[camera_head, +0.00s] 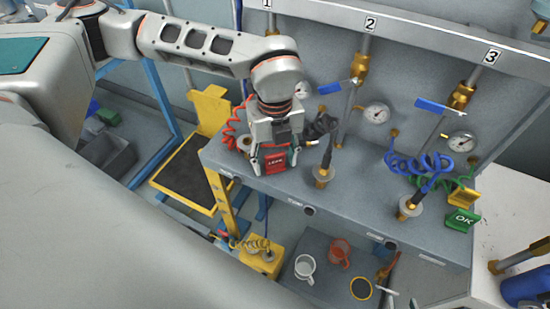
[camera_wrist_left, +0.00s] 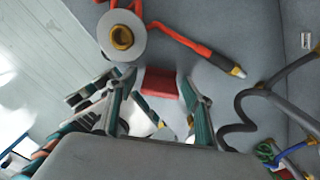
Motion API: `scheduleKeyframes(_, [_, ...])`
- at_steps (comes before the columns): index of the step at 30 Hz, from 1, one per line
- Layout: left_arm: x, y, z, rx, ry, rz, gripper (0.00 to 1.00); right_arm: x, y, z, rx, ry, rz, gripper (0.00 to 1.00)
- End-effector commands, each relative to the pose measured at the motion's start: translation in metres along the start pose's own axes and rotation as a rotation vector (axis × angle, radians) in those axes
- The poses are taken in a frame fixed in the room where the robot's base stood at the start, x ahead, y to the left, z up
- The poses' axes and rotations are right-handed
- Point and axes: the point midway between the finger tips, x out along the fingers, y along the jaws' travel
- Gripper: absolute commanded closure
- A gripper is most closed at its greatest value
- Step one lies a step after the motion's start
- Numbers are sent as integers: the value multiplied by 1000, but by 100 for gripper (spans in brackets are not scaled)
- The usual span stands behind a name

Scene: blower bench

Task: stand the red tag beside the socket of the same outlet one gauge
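The red tag (camera_head: 275,162), with pale lettering, stands near the left front of the grey bench (camera_head: 330,218). It also shows in the left wrist view (camera_wrist_left: 160,83). My left gripper (camera_head: 275,164) points down over it, one finger on each side, with small gaps between the fingers and the tag. A round socket (camera_head: 244,143) with a brass centre is just left of the gripper; in the left wrist view (camera_wrist_left: 122,38) it is beyond the left fingertip. The outlet one gauge (camera_head: 302,90) is partly hidden by my arm.
A socket (camera_head: 322,178) with a dark nozzle stands right of the gripper, and another socket (camera_head: 408,207) further right. A green OK tag (camera_head: 462,219) and a yellow tag (camera_head: 463,197) stand at the right end. A red hose (camera_head: 231,134) coils at the left edge.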

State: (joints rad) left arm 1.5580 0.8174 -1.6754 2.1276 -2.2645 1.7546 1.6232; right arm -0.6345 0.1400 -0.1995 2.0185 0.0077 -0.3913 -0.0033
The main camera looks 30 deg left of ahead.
Motion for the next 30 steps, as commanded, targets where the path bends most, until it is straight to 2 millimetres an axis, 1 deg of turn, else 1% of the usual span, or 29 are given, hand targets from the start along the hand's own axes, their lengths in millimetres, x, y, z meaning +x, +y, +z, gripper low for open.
scheduleKeyframes(6, [-2,0,0,0,-1,-1,49,-1,0,0,0,-1,-1,69])
scheduleKeyframes(10, [-13,-1,0,-1,-2,-3,49,-2,0,-2,1,2,0,69])
scheduleKeyframes(14, [-36,-1,1,-1,-3,-4,49,-2,1,-6,2,6,0,69])
scheduleKeyframes(18, [-66,-1,1,-1,-4,-6,49,-2,2,-10,4,10,1,69])
scheduleKeyframes(24, [-102,-1,0,0,-3,-4,49,-2,1,-14,6,15,-1,69])
scheduleKeyframes(30, [-121,0,0,-1,-2,-1,49,-2,0,-13,8,14,-4,69])
